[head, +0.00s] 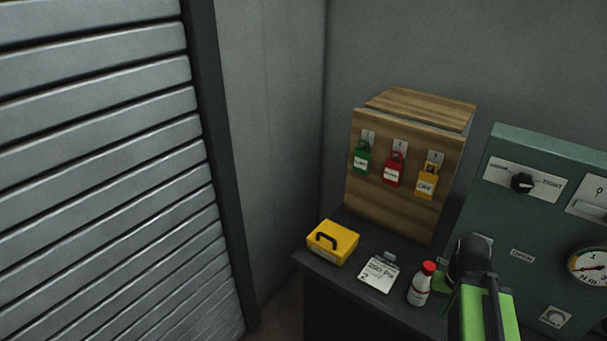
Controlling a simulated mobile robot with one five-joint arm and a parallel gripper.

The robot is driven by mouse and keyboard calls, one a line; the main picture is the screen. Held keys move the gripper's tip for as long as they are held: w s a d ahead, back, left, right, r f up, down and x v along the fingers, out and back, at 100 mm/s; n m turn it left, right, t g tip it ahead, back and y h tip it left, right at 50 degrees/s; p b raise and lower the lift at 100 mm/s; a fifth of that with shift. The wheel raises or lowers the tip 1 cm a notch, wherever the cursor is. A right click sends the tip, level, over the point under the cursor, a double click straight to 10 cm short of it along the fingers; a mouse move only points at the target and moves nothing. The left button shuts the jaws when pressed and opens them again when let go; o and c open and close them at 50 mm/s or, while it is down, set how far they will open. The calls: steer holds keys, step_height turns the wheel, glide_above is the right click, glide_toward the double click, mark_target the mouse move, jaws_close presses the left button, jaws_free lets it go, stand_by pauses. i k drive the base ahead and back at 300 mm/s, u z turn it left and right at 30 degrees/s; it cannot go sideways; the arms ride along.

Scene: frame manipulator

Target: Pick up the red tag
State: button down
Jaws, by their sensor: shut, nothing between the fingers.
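The red tag (393,170) hangs on the front of a wooden cabinet (404,207), in the middle of a row of three. A green tag (362,158) hangs to its left and a yellow tag (427,184) to its right. My gripper (441,282) is at the lower right, in front of the green panel and beside the bottle. It is shut and holds nothing. It is below and to the right of the red tag, well apart from it. My own green arm link hides part of the panel and table.
On the dark table (335,278) stand a yellow case (333,243) with a black handle, a white notepad (379,274) and a white bottle (420,289) with a red cap. A green control panel (537,225) with a knob and gauge stands at right. A slatted shutter (100,170) fills the left.

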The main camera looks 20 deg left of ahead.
mark_target(393, 169)
steer(key=u, duration=0.5)
steer(key=k, duration=0.2)
steer(key=u, duration=3.75)
steer(key=k, duration=0.9)
steer(key=z, duration=1.65)
steer(key=i, duration=0.55)
steer(key=u, duration=0.35)
